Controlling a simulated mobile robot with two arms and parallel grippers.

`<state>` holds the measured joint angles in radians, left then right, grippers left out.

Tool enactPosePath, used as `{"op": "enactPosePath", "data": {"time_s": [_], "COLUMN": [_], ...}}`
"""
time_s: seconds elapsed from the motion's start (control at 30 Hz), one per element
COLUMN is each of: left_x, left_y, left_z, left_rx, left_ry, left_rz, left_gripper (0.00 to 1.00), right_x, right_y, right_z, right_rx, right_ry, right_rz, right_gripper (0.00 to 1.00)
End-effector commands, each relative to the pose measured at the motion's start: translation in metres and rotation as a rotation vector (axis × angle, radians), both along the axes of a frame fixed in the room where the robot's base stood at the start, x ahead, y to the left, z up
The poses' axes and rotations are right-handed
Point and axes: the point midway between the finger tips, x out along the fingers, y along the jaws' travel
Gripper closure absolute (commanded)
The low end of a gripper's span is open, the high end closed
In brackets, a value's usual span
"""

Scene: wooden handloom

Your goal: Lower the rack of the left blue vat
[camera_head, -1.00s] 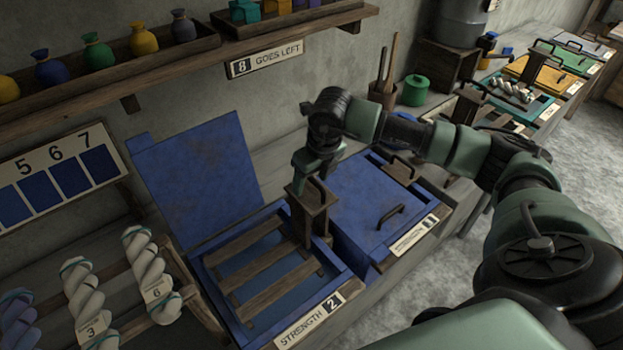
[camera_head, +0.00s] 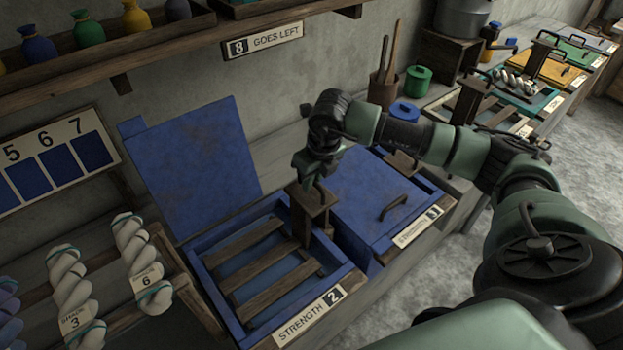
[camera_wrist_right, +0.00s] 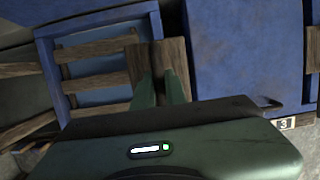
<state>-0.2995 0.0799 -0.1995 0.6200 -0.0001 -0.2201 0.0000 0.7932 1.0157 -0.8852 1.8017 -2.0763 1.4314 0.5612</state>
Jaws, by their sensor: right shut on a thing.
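The left blue vat (camera_head: 210,291), marked STRENGTH 2, stands open with its blue lid (camera_head: 190,160) raised at the back. Its wooden slatted rack (camera_head: 262,284) sits inside, just below the rim. A wooden upright with a block top (camera_head: 314,206) rises at the rack's right side. My right gripper (camera_head: 313,186) is shut on this upright's top from above. In the right wrist view its green fingers (camera_wrist_right: 161,88) are on either side of the wooden piece, with the slats (camera_wrist_right: 95,50) to the left. My left gripper is not in view.
A closed blue vat (camera_head: 375,205) marked 3 stands close on the right. Twisted white skeins (camera_head: 141,262) hang on a wooden rack at left. More vats line the bench at upper right.

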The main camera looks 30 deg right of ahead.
Motion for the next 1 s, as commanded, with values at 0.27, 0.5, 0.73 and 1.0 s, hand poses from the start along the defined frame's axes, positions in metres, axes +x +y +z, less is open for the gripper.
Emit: {"op": "enactPosePath", "data": {"time_s": [0.27, 0.5, 0.73, 1.0], "left_x": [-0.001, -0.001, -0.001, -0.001], "left_y": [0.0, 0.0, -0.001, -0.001], "left_z": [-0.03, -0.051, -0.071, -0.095], "left_rx": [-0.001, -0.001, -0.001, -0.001], "left_ry": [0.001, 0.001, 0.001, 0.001], "left_rz": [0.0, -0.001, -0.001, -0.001], "left_gripper": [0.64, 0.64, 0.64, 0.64], "right_x": [-0.002, -0.002, -0.002, -0.002], "right_y": [0.0, 0.0, 0.0, 0.001], "right_z": [-0.036, -0.06, -0.083, -0.11], "right_rx": [0.0, 0.0, 0.0, 0.0], "right_ry": [0.008, 0.009, 0.009, 0.008], "right_rz": [0.0, 0.0, 0.001, 0.001], "right_gripper": [1.0, 1.0, 1.0, 1.0]}}
